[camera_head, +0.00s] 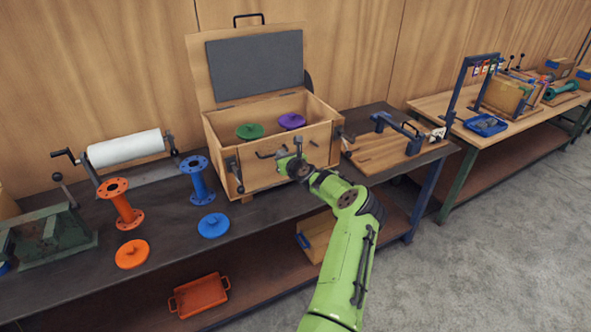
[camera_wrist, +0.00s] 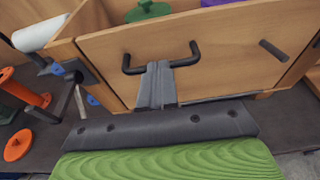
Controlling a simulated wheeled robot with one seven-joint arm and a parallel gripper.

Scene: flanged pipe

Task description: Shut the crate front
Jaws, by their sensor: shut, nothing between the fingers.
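The wooden crate (camera_head: 222,132) stands on the dark bench with its lid (camera_head: 198,66) raised. Its front panel (camera_head: 257,179) is upright or nearly so; I cannot tell whether it sits flush with the side walls. The front panel (camera_wrist: 212,62) also fills the middle of the wrist view, with a dark bar handle (camera_wrist: 132,70) on it. My gripper (camera_head: 293,160) is at the front panel. In the wrist view my gripper (camera_wrist: 157,75) is shut and empty, its fingertips between the handle's two arms, close to the bar. Whether they touch is unclear.
A green flange (camera_head: 249,131) and a purple flange (camera_head: 291,121) are in the crate. Orange (camera_head: 121,204) and blue (camera_head: 198,180) spools and two discs lie to its left. A wooden board (camera_head: 375,156) lies to the right.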

